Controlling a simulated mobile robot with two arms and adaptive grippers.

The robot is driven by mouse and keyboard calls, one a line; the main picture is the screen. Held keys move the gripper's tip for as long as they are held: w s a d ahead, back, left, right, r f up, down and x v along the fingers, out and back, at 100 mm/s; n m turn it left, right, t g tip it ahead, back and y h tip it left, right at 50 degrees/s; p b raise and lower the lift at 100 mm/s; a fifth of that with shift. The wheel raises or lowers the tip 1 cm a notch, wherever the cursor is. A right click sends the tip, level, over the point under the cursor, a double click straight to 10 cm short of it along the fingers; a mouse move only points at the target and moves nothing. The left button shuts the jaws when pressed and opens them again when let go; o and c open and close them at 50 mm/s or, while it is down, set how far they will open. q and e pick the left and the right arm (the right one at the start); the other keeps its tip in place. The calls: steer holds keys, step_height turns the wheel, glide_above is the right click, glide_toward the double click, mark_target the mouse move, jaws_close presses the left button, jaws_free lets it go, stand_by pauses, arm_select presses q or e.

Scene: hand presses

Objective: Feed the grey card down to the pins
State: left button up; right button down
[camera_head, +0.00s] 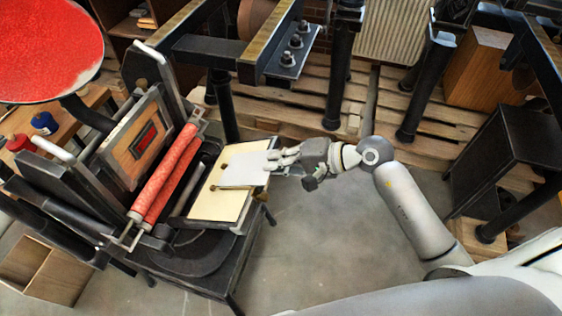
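The pale grey card (243,169) lies flat over the cream sheet (216,206) on the press's platen. My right gripper (278,160) comes in from the right and has its fingers at the card's right edge; it appears shut on that edge. Small dark pins (213,187) show near the card's lower left corner. Whether the card touches them is too small to tell. My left gripper is not in view.
Left of the platen are the press's red rollers (167,176) and the wooden-framed form (142,138). A round red ink disc (48,45) stands at upper left. Open concrete floor (340,230) lies right of the press, with wooden pallets (400,130) behind.

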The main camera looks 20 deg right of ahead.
steer(key=shift+s+a, duration=0.25)
steer(key=shift+s, duration=0.05)
stand_by(0.8)
steer(key=c, duration=1.6)
jaws_free()
steer(key=shift+o, duration=0.2)
steer(key=shift+c, duration=0.4)
steer(key=shift+b+v, duration=0.7)
steer(key=shift+v, duration=1.6)
